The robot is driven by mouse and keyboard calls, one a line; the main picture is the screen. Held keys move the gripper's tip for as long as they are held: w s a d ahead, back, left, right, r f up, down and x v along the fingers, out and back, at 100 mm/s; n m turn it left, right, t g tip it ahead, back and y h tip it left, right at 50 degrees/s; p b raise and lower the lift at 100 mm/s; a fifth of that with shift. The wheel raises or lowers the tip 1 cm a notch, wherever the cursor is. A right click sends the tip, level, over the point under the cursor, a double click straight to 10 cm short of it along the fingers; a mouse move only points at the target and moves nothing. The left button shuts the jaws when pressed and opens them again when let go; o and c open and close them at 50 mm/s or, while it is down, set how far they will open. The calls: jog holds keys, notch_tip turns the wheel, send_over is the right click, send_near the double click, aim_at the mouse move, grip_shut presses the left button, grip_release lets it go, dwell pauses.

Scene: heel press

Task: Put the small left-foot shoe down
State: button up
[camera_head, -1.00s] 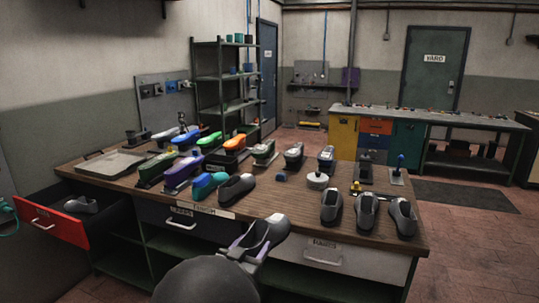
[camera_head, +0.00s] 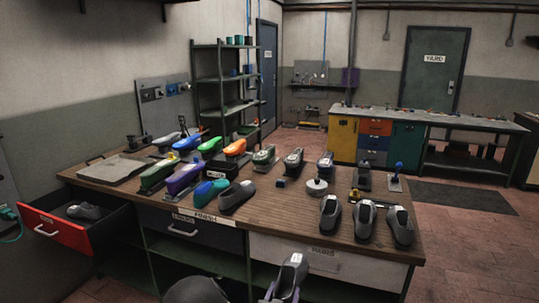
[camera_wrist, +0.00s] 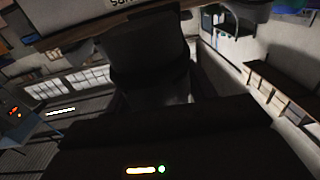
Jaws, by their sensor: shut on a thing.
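A grey shoe (camera_head: 292,268) is held by my gripper (camera_head: 285,290) at the bottom of the head view, in front of the bench's near edge and apart from the bench top. The shoe is tilted, its lighter opening upward. My gripper is shut on it; its fingers are mostly hidden by the shoe and the frame edge. In the wrist view a dark shape (camera_wrist: 150,55) fills the middle, too dark to tell shoe from fingers. Whether the shoe is a small left-foot one cannot be read.
The wooden bench (camera_head: 275,222) carries several coloured shoes and lasts. Three grey shoes (camera_head: 364,218) stand at its right end. A dark shoe (camera_head: 236,196) stands near the middle front. An open red drawer (camera_head: 55,232) holds another grey shoe (camera_head: 84,211). Bare wood lies between middle and right.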

jog(key=s+d+f+n+y+p, duration=0.3)
jog(key=s+d+f, duration=0.5)
jog(key=d+f, duration=0.3)
jog(key=shift+s+f+t+y+p, duration=0.4)
jog(key=shift+f+y+p, duration=0.45)
jog(key=shift+y, duration=0.25)
jog(key=shift+d, duration=0.15)
jog(key=shift+f, duration=0.1)
